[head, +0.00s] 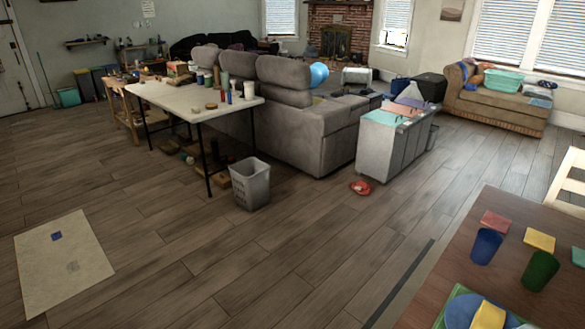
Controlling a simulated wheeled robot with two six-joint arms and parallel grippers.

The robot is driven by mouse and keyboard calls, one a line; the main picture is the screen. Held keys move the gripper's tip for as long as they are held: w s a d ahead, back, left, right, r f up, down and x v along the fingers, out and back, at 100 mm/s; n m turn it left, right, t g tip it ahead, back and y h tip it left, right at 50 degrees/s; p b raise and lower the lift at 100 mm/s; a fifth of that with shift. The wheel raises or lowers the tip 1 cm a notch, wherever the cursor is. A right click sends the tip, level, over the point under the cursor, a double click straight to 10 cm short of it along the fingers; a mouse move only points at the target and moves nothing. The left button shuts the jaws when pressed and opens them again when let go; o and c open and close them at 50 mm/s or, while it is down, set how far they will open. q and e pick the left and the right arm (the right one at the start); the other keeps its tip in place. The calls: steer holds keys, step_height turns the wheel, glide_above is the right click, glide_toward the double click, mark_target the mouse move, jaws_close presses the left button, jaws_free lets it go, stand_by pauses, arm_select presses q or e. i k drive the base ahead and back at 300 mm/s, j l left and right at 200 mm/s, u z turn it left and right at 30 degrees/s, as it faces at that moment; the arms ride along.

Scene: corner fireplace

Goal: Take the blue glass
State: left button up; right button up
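A blue glass (485,246) stands upright on the brown wooden table (432,290) at the lower right of the head view. A dark green glass (539,271) stands to its right and a little nearer. Neither of my grippers shows in the head view, and nothing touches the blue glass.
Red (495,222) and yellow (539,240) squares lie behind the glasses. A blue plate (463,311) with a yellow piece sits at the table's front. A pale chair (568,180) stands behind the table. The wooden floor (300,245) left of the table is mostly clear.

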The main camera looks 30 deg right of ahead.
mark_target(485, 248)
steer(key=i+j+z, duration=0.2)
steer(key=i, duration=0.3)
steer(key=i+j+z, duration=0.15)
steer(key=i, duration=0.4)
steer(key=i+j+z, duration=0.2)
steer(key=i, duration=0.3)
steer(key=i+l+z, duration=0.1)
steer(key=z, duration=0.4)
steer(key=i+z, duration=0.6)
steer(key=z, duration=0.35)
steer(key=i+j+z, duration=0.2)
steer(key=z, duration=0.25)
